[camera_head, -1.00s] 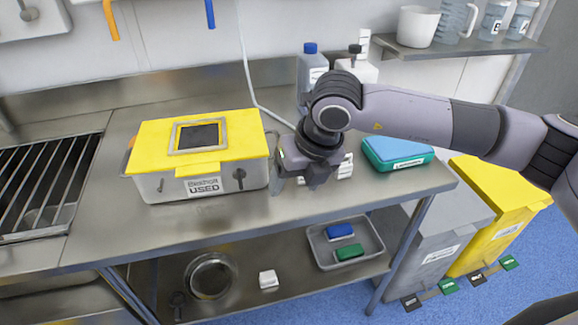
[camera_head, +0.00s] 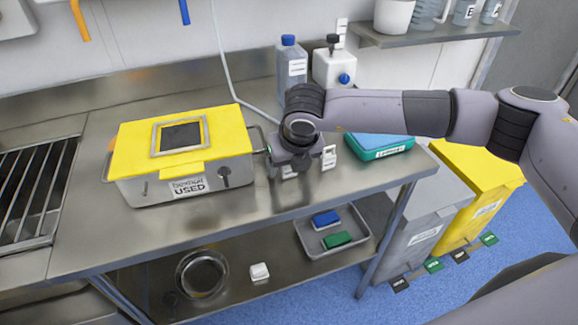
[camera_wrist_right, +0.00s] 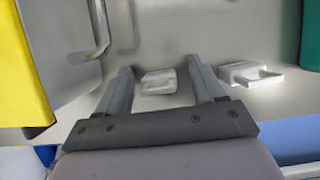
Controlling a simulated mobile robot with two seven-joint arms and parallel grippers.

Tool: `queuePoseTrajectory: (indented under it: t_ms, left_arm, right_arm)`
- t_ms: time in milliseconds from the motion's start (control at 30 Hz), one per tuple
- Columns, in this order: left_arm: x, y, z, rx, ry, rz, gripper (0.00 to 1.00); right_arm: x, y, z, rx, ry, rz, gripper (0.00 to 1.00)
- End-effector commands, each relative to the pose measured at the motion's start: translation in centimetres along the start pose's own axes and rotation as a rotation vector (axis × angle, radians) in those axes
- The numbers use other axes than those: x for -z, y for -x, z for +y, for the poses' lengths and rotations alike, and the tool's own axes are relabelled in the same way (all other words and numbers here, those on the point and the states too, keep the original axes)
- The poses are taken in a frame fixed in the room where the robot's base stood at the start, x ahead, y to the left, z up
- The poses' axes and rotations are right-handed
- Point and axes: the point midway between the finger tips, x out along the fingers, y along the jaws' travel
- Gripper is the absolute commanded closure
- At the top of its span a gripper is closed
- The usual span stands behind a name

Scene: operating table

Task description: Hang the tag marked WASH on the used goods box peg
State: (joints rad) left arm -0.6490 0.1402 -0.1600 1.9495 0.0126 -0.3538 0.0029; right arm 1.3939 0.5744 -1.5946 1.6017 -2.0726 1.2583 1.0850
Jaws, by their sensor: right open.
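The used goods box (camera_head: 186,186) is a metal box with a yellow lid, standing at the left on the steel table. A dark peg-like fitting (camera_head: 224,174) is on its front, right of the USED label. My right gripper (camera_head: 292,170) is low over the table, right of the box, pointing down and open. In the wrist view its fingers (camera_wrist_right: 160,70) stand either side of a small white tag-like piece (camera_wrist_right: 158,83), apart from it. A second white piece (camera_wrist_right: 250,75) lies to the right, also in the head view (camera_head: 328,158). No WASH mark is readable. My left gripper is not in view.
A teal box with a blue top (camera_head: 379,147) stands to the right of the gripper. A bottle (camera_head: 290,70) and a white canister (camera_head: 334,70) stand behind. The box's wire handle (camera_wrist_right: 98,35) is close to the left finger. Table front is clear.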

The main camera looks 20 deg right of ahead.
Motion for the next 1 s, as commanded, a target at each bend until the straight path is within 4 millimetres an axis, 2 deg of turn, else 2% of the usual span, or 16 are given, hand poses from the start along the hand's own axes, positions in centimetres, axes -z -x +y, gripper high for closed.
queuePoseTrajectory:
  t_ms: [67,233,267,733,867,1000]
  left_arm:
    - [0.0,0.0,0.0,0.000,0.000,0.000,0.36]
    - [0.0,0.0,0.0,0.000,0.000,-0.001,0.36]
    - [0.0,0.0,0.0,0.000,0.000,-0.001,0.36]
    - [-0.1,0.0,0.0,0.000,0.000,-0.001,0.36]
    - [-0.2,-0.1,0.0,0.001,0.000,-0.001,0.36]
    - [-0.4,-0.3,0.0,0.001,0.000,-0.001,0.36]
  right_arm:
    - [0.0,0.0,0.0,0.000,0.000,0.000,0.32]
    - [0.0,0.0,0.0,-0.001,0.000,0.001,0.84]
    - [0.0,0.0,0.0,-0.001,0.000,0.001,0.89]
    - [-0.2,0.5,0.0,-0.001,-0.001,0.000,0.90]
    - [-0.8,1.7,0.1,-0.002,-0.002,-0.002,0.90]
    - [-1.8,4.0,0.1,-0.003,-0.001,-0.005,0.90]
